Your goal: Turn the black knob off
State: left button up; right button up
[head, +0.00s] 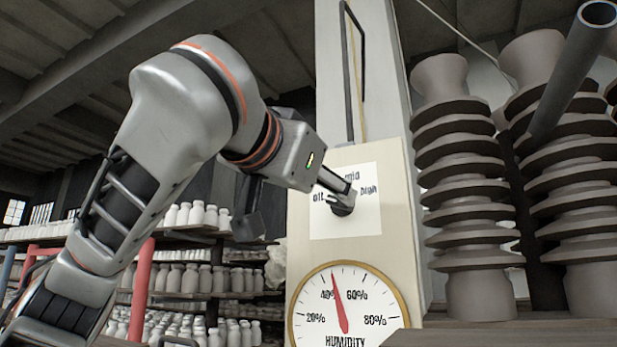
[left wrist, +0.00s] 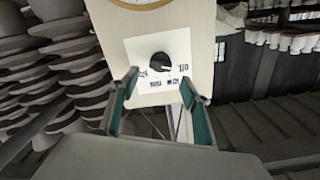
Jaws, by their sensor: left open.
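The black knob (head: 342,207) sits on a white label plate (head: 332,228) on a pale upright panel. Printed words on the plate include "off" at the left and "high" at the right. My left gripper (head: 341,191) reaches the knob from the left and partly covers it in the head view. In the left wrist view the knob (left wrist: 161,65) shows upside down, just beyond and between the open fingertips of the left gripper (left wrist: 159,85). I cannot tell whether the fingers touch it or where its pointer stands. My right gripper is not in view.
A round humidity gauge (head: 318,315) is below the plate on the same panel. Stacks of grey ribbed insulators (head: 466,190) stand close at the right, with a pipe (head: 570,75) above. Shelves of pale jars (head: 190,280) are behind at the left.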

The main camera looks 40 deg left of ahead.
pick_arm(q)
jog(key=v, duration=0.5)
jog(key=shift+s+d, duration=0.15)
jog(key=shift+s, duration=0.1)
dwell(0.4)
